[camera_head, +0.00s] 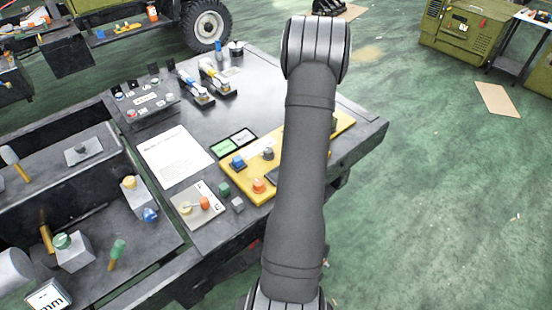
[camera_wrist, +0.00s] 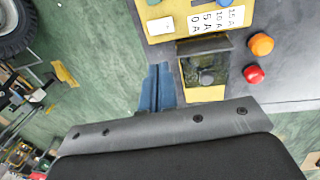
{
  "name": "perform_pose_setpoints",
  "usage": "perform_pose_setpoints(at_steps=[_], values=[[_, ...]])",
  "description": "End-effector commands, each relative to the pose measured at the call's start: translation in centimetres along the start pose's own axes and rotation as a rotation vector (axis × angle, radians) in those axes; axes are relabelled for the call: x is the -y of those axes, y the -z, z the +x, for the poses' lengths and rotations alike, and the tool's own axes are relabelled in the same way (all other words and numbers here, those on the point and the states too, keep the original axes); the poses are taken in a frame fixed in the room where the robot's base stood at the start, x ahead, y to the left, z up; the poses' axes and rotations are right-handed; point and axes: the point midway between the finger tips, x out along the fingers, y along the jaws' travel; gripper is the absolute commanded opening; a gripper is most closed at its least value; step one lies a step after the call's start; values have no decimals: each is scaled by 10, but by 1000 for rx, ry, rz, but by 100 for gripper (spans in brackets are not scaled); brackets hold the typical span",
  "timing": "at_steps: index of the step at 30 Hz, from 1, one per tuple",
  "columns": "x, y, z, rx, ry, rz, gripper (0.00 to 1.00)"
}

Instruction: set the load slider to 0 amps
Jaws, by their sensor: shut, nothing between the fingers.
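In the wrist view, a yellow panel (camera_wrist: 203,94) carries a white label (camera_wrist: 213,20) reading 15 A, 10 A, 5 A and 0 A. Beside the label is a dark recess with a dark grey knob (camera_wrist: 206,77), which looks like the load slider; I cannot tell its exact setting. My gripper (camera_wrist: 157,72) shows as blue fingers, shut and empty, to the left of the knob and apart from it in the picture. In the head view, my arm covers part of the yellow panel (camera_head: 262,188), and the gripper is hidden.
An orange button (camera_wrist: 262,44) and a red button (camera_wrist: 253,74) stand right of the recess. The bench's right edge is close by.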

Motion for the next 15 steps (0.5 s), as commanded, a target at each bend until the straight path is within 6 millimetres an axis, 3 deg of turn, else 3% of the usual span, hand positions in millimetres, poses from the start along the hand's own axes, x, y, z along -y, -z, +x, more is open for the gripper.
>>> perform_pose_setpoints(at_steps=[5, 12, 15], values=[[0, 0, 0, 0, 0, 0, 0], [11, -14, 0, -55, 60, -130, 45], [24, -30, -1, -132, 130, -289, 45]])
